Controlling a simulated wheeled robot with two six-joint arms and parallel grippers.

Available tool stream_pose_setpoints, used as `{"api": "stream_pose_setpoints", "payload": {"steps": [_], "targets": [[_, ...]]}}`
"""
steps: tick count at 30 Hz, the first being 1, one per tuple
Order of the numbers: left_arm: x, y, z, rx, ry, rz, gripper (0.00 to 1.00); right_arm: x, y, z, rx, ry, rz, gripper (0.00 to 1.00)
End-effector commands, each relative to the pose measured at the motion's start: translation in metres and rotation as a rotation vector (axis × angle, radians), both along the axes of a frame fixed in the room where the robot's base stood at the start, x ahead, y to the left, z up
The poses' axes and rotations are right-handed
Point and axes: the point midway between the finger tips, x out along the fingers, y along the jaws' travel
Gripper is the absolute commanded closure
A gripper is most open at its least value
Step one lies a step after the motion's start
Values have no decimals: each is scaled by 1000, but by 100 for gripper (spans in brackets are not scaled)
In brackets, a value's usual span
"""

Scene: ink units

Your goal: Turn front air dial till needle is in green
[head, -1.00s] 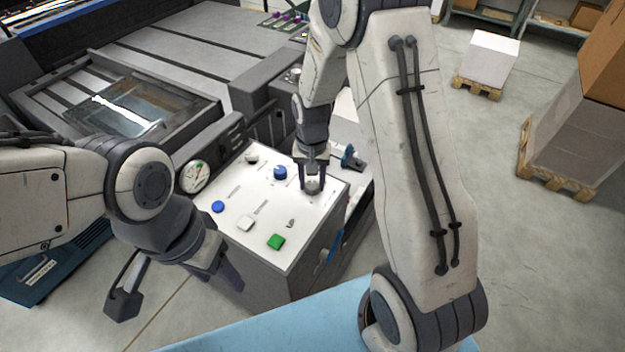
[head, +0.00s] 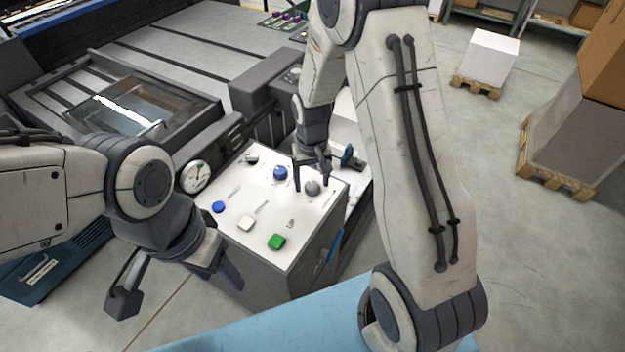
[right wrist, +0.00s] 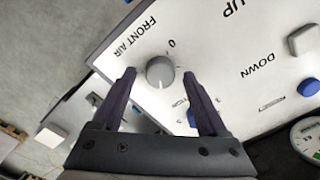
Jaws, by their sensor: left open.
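The front air dial is a round grey knob (head: 312,187) on the white top of the control box (head: 262,200). In the right wrist view the dial (right wrist: 160,72) sits beside its printed FRONT AIR label, with a pale pointer mark. My right gripper (head: 311,189) is open; its fingers (right wrist: 159,75) stand on either side of the dial with gaps. The round gauge (head: 194,177) stands at the box's far left; its needle is too small to read against the coloured marks. Part of the gauge (right wrist: 309,138) shows in the right wrist view. My left gripper (head: 178,291) is open and empty, left of the box.
Blue knobs (head: 280,173), a white button (head: 246,222) and a green button (head: 276,241) share the panel. A grey machine bed (head: 150,60) lies behind. A blue surface (head: 270,325) is in front. Loaded pallets (head: 480,86) stand on the floor at right.

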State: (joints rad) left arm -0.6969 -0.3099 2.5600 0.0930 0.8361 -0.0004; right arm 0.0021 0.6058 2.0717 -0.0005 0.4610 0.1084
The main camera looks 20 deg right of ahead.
Motion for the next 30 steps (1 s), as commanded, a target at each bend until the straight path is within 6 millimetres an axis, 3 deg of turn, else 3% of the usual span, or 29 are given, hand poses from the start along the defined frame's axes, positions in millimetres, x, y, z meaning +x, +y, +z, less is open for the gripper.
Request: {"api": "stream_pose_setpoints", "payload": {"steps": [10, 24, 30], "targets": [[0, 0, -1, 0, 0, 0, 43, 0, 0, 7, 0, 0, 0, 25], [0, 0, -10, 0, 0, 0, 43, 1, 0, 90, 0, -3, -1, 25], [0, 0, -10, 0, 0, 0, 43, 0, 0, 104, 0, 1, -1, 25]]}}
